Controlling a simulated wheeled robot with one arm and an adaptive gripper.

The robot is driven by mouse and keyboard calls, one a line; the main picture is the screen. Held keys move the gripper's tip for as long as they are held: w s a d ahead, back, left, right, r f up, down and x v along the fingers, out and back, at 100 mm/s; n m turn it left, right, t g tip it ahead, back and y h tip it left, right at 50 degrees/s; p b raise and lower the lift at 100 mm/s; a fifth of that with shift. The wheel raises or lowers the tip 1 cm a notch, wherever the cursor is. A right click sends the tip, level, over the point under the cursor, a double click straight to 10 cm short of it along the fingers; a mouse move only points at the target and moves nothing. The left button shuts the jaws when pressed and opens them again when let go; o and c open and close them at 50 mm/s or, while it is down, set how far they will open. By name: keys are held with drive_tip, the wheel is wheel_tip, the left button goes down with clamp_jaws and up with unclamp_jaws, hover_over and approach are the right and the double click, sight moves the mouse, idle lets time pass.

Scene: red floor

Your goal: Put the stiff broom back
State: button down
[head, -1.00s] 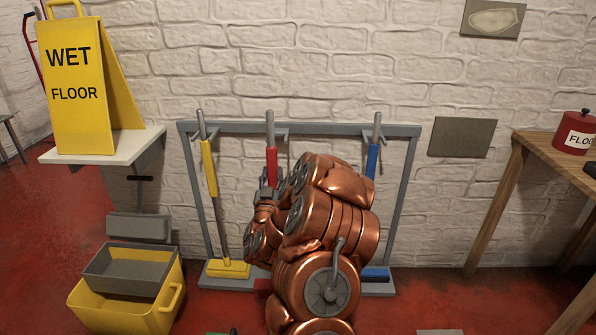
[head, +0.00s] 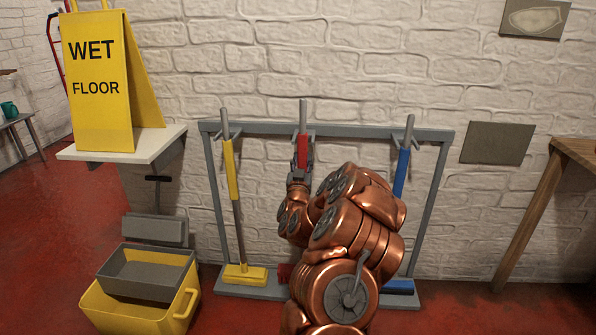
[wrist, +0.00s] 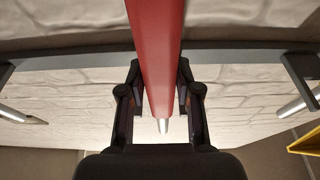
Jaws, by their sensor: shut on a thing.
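The broom with the red grip (head: 303,146) stands upright at the middle of the grey rack (head: 350,130), its tip above the top bar. Part of its red head (head: 284,272) shows low beside my arm; the rest is hidden. I cannot tell whether the head touches the rack's base or whether the handle sits in the middle holder. My gripper (head: 301,168) is shut on the lower red grip. In the wrist view the red grip (wrist: 155,45) runs between the fingers of my gripper (wrist: 160,100).
A yellow broom (head: 231,170) hangs at the rack's left and a blue one (head: 402,172) at its right, partly behind my arm. A yellow bucket (head: 150,312) stands at left below a shelf (head: 110,155) with a wet-floor sign (head: 97,90). A wooden table (head: 575,150) is at right.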

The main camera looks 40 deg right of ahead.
drive_tip(key=shift+w+d, duration=0.25)
drive_tip(key=shift+d, duration=0.45)
wheel_tip(320, 180, down, 4)
drive_tip(key=shift+w+a+r+b, duration=0.1)
drive_tip(key=shift+r+b, duration=0.15)
drive_tip(key=shift+b, duration=0.95)
drive_tip(key=c, duration=0.8)
unclamp_jaws()
drive_tip(key=shift+f, duration=0.15)
